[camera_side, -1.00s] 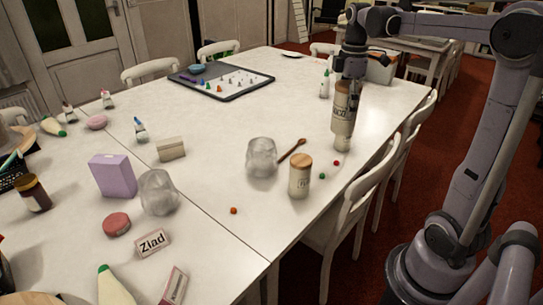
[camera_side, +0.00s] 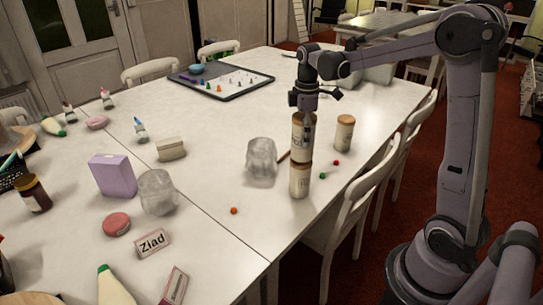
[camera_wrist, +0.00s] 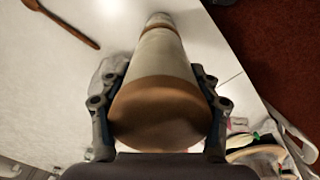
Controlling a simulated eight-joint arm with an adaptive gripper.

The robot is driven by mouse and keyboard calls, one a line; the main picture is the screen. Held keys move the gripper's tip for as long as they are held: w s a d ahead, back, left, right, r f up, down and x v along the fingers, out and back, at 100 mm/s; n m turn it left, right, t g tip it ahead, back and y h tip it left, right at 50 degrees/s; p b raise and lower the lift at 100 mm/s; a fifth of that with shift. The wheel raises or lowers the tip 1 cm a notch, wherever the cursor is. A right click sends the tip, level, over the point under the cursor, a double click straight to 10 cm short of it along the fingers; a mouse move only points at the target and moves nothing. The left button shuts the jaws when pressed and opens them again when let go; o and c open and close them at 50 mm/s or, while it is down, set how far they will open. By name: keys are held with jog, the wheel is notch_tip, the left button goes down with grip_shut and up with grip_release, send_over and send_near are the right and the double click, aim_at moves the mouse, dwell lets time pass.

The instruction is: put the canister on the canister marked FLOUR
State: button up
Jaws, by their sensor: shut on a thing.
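My gripper (camera_side: 304,110) is shut on a pale canister (camera_side: 301,145) with a brown lid and dark lettering. The held canister looks upright, and it fills the middle of the wrist view (camera_wrist: 162,85). Directly below it stands another canister (camera_side: 299,183), whose label is too small to read. The held canister's base meets the lower one's lid in the side view; I cannot tell whether they touch. A third canister (camera_side: 344,134) with a brown lid stands apart, behind and to the right; its label is not readable.
A glass jar (camera_side: 261,163) stands just left of the lower canister. A wooden spoon (camera_wrist: 68,25) lies nearby, partly hidden in the side view. Small red and green balls (camera_side: 322,175) lie to the right, near the table edge. The table behind is mostly clear.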

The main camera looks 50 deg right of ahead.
jog(key=shift+f, duration=0.4)
jog(key=shift+f, duration=0.15)
jog(key=o, duration=1.4)
jog(key=shift+o, duration=0.2)
